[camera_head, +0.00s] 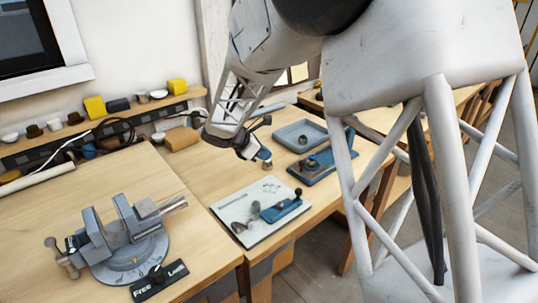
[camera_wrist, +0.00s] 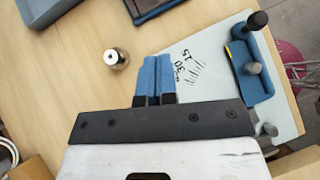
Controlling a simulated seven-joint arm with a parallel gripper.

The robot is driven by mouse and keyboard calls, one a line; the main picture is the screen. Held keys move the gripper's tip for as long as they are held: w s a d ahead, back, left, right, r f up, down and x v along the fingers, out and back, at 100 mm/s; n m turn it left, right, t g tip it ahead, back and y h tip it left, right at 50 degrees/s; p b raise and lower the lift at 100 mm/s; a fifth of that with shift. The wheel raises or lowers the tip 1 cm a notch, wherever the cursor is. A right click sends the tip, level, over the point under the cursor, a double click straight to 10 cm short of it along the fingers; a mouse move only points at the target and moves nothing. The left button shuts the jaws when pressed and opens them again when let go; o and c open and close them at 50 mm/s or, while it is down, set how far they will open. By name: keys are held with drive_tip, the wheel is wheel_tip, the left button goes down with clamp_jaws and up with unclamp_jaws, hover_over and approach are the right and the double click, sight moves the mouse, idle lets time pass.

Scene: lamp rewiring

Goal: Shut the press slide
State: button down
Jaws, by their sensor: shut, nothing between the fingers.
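My gripper (camera_wrist: 154,98) has blue fingers that are shut together with nothing between them, above the wooden table. In the head view it is small and partly hidden at the end of my arm. A blue tool with black knobs (camera_wrist: 248,68) sits on a pale mat (camera_wrist: 215,50), to the right of the fingers; it also shows in the head view (camera_head: 284,208). A blue base with a dark round part (camera_head: 322,166) stands farther back, and its edge shows at the top of the wrist view. I cannot tell which of these two is the press, or how its slide stands.
A small metal cylinder (camera_wrist: 116,59) stands left of the fingers. A grey tray (camera_head: 298,136) lies behind. A grey vise (camera_head: 122,240) on a round base stands at the left, with a black label plate (camera_head: 159,282). Bare wood lies around the cylinder.

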drive_tip(key=x, duration=1)
drive_tip(key=shift+w+d+r, duration=0.15)
drive_tip(key=shift+d+r, duration=0.2)
drive_tip(key=shift+d, duration=0.05)
drive_tip(key=shift+w+d, duration=0.3)
drive_tip(key=shift+d, duration=0.2)
drive_tip(key=shift+w+d, duration=0.25)
drive_tip(key=shift+d, duration=0.25)
drive_tip(key=w+d, duration=1)
drive_tip(key=shift+s, duration=0.1)
